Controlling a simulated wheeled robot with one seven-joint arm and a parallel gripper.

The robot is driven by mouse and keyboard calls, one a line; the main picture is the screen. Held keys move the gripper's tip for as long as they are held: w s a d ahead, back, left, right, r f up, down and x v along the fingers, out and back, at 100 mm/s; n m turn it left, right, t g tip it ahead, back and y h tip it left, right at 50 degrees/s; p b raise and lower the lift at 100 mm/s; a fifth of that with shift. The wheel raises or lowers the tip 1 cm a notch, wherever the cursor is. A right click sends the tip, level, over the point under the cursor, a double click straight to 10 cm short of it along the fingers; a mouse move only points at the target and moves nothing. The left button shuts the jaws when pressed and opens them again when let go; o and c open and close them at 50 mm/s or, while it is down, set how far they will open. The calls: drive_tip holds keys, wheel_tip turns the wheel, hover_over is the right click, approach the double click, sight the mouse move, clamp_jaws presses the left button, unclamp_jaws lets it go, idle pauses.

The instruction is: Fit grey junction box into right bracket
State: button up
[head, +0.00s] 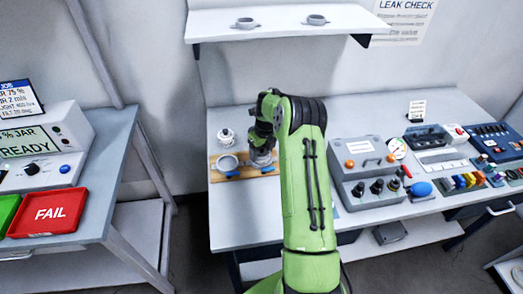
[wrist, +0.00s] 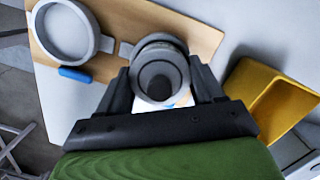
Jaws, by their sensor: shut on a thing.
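My gripper (wrist: 162,84) is shut on the grey junction box (wrist: 160,78), a round hollow piece between its two fingers. In the head view my gripper (head: 262,146) is over the right end of the wooden board (head: 215,177), mostly hidden by my green arm. The right bracket (wrist: 158,40) shows as a grey rim just beyond the box in the wrist view, largely covered by it. I cannot tell whether the box is seated or just above it. The left bracket (wrist: 66,32), a grey ring with a blue lever (wrist: 75,74), stands beside it; it also shows in the head view (head: 228,162).
A yellow open holder (wrist: 270,95) stands right of the board. A small white fitting (head: 226,136) is behind the board. A grey control box (head: 366,190) with knobs stands right of my arm. A shelf (head: 285,24) hangs above with two small grey parts.

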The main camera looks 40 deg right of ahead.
drive_tip(key=shift+f, duration=0.1)
drive_tip(key=o, duration=1)
drive_tip(key=shift+c, duration=0.2)
drive_tip(key=shift+r+p, duration=2.2)
drive_tip(key=shift+r, duration=1.4)
